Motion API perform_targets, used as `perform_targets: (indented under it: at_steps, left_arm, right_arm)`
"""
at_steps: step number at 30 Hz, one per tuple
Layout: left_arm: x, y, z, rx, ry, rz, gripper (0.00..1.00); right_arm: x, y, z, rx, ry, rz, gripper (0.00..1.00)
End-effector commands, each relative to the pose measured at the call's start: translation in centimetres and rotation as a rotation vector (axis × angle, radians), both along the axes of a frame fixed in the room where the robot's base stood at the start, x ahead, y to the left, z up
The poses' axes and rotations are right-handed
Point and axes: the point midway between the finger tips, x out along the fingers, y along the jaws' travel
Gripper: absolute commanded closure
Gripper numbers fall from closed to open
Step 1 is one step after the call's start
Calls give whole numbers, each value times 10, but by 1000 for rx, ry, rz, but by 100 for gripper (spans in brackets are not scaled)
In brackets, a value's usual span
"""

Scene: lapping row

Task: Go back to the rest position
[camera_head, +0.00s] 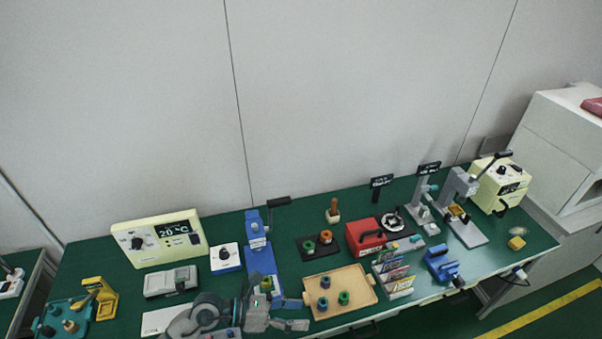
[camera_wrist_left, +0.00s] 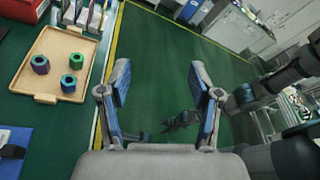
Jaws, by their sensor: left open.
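My left gripper (camera_head: 302,312) reaches in from the bottom of the head view, at the table's front edge just below the wooden tray (camera_head: 317,314). In the left wrist view its two fingers stand wide apart and the left gripper (camera_wrist_left: 161,85) is empty, with green floor beyond. Another arm of mine comes in from the right in that view. A dark shape at its end looks like my right gripper (camera_wrist_left: 181,121), too small to tell open from shut. The right gripper is not seen in the head view.
The tray holds several coloured hex pieces and also shows in the left wrist view (camera_wrist_left: 39,91). Close by stand a blue press (camera_head: 259,262), a card rack (camera_head: 398,284) and a blue vise (camera_head: 442,266). Open floor lies before the table.

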Motion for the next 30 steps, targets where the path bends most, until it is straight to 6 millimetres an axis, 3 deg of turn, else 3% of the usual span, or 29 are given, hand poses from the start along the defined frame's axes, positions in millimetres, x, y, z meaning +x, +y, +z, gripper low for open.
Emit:
perform_targets:
  at_steps: [2,5,7,9,11,13,15,18,21,23,24,30]
  left_arm:
    - [1,-11,34,-233,106,78,36]
    - [19,-1,81,-594,305,244,36]
    - [42,27,100,-846,477,401,36]
    - [65,64,98,-1075,662,580,36]
    - [81,100,79,-1248,833,750,36]
    - [89,140,38,-1421,1037,968,36]
    - [84,173,-12,-1548,1233,1189,36]
    - [55,201,-83,-1655,1487,1492,36]
    - [15,212,-137,-1687,1691,1749,36]
    - [-10,214,-162,-1683,1788,1880,36]
    - [-26,214,-175,1641,-1813,-1924,36]
    - [-103,207,-220,1254,-1674,-1848,36]
  right_arm:
    - [-2,0,0,-1,3,0,51]
    - [-3,0,0,-1,5,0,51]
    - [-3,0,0,-1,5,0,51]
    - [-3,0,0,-1,5,0,51]
    - [-3,0,0,-1,5,0,51]
    - [-3,0,0,-1,5,0,51]
    - [-3,0,0,-1,5,0,51]
    - [-3,-1,0,-1,5,0,51]
    - [-3,-1,0,-1,5,0,51]
    - [-3,-1,0,-1,5,0,51]
    - [-3,-1,0,-1,5,0,51]
    - [-3,-1,0,-1,5,0,51]
